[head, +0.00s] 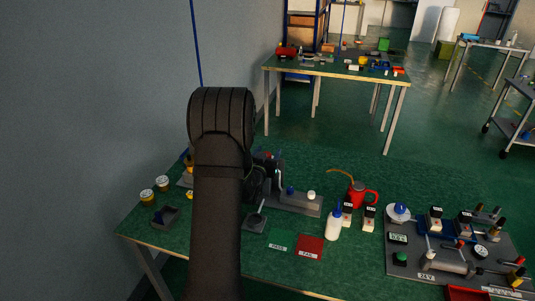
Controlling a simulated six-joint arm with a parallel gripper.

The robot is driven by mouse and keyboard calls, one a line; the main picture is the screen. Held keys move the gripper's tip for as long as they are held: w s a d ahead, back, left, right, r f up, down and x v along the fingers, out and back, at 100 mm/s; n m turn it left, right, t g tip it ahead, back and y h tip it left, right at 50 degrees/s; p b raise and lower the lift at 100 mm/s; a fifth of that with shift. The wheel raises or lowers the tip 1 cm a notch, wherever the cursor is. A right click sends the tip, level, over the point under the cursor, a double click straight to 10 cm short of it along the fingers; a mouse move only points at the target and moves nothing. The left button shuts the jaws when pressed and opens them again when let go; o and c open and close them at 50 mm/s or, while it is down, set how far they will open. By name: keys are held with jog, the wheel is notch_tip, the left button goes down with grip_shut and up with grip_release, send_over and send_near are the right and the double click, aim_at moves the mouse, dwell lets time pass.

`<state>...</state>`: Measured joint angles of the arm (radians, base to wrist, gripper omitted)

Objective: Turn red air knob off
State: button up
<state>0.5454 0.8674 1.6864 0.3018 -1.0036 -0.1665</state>
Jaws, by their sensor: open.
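I cannot pick out the red air knob for certain. My dark arm stands across the left part of the bench and hides what lies behind it. A dark mechanism (264,178) shows just right of the arm, above the bench. I cannot tell which of its parts are the press and which are my wrist. My gripper cannot be made out; it seems hidden behind my arm. Two round white-faced items with yellowish sides, like gauges (147,195), sit at the bench's left edge. Small red parts (460,244) show on the grey panel at the right.
The green bench (270,272) holds a grey block (295,203), a red can (362,195), a white bottle (333,225), a green pad (281,240) and a red pad (310,247). A grey panel (400,270) with several fittings fills the right. A wall stands left.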

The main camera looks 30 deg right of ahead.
jog(key=shift+c, duration=0.3)
jog(key=c, duration=0.9)
jog(key=shift+s+d+m+g+h, duration=0.15)
jog(key=shift+m+g+h, duration=1.3)
jog(key=shift+g, duration=0.45)
jog(key=shift+c, duration=0.2)
jog(key=o, duration=1)
